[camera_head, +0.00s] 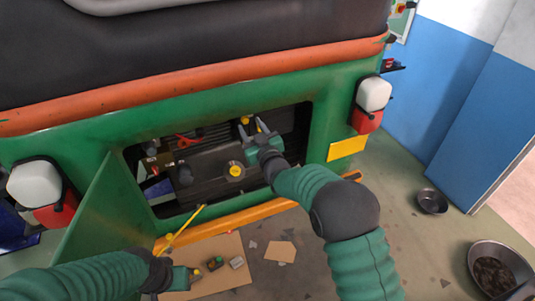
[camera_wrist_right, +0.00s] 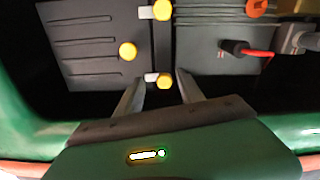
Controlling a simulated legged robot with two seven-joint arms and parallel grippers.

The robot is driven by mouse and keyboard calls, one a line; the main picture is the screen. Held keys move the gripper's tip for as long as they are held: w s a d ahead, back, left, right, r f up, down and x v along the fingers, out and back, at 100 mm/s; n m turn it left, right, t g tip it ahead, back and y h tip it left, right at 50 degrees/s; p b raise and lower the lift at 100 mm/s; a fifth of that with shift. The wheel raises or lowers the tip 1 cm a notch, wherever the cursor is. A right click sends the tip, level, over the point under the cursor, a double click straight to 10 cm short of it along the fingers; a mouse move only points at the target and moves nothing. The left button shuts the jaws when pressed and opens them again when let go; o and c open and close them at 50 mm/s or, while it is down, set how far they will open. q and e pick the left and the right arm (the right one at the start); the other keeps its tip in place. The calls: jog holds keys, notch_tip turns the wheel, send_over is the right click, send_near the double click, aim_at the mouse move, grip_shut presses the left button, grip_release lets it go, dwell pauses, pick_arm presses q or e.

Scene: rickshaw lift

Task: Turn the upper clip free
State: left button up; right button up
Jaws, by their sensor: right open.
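The upper clip, with a yellow knob (camera_head: 245,120), is at the top of the open engine bay; I take it to be the nearer yellow knob (camera_wrist_right: 164,82) in the right wrist view. My right gripper (camera_head: 254,127) reaches into the bay, jaws open. In the right wrist view its fingertips (camera_wrist_right: 160,76) stand on either side of that knob, with gaps; contact is not clear. Another yellow-knobbed clip (camera_wrist_right: 162,10) is at the strap's far end. My left gripper (camera_head: 190,274) is low at the left, above the cardboard; its jaws are unclear.
A dark box (camera_wrist_right: 80,45) and a red-cabled plug (camera_wrist_right: 236,49) flank the strap. The green hatch panel (camera_head: 105,215) hangs open at left. Small parts (camera_head: 236,262) lie on cardboard (camera_head: 225,284). Metal bowls (camera_head: 431,201) stand on the floor at right.

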jog(key=b+v, duration=0.3)
jog(key=v, duration=1.5)
jog(key=shift+a+r, duration=0.2)
jog(key=shift+a, duration=0.15)
jog(key=shift+b, duration=0.3)
jog(key=shift+f, duration=0.1)
